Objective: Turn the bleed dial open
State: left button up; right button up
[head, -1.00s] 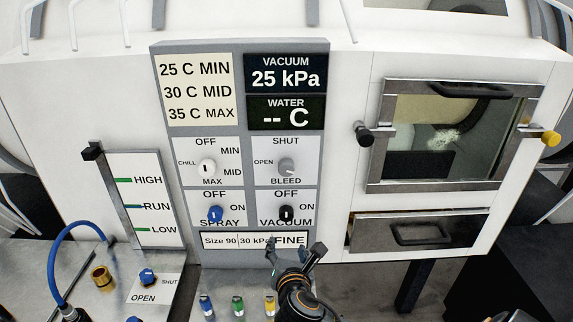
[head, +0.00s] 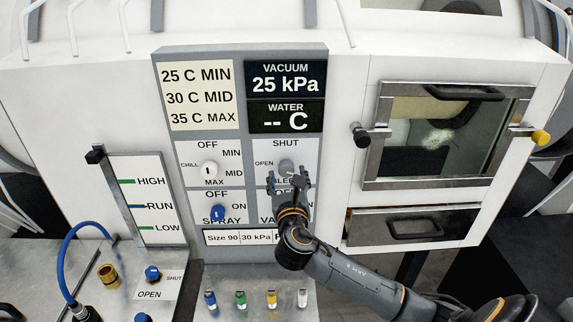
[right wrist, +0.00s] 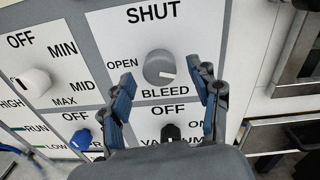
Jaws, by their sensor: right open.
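The bleed dial is a round grey knob (right wrist: 159,69) in the right wrist view, on a white plate with SHUT above, OPEN at left and BLEED below. Its pale mark points right and slightly down, away from OPEN. In the head view the dial (head: 286,166) shows just above my right gripper (head: 288,183), which hides part of the BLEED label. In the right wrist view my right gripper (right wrist: 165,88) is open, with one blue-padded finger on each side of the dial's lower part. I cannot tell whether the fingers touch it. My left gripper is not in view.
The black vacuum knob (right wrist: 171,133) sits just below the bleed dial, between my fingers. The white chill knob (head: 209,169) and blue spray knob (head: 217,213) are to the left. A windowed door (head: 368,176) and drawer (head: 357,232) are at right.

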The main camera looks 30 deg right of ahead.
aim_at(287, 172)
jog(key=shift+p+x, duration=0.3)
jog(key=shift+x, duration=1.3)
jog(key=c, duration=1.2)
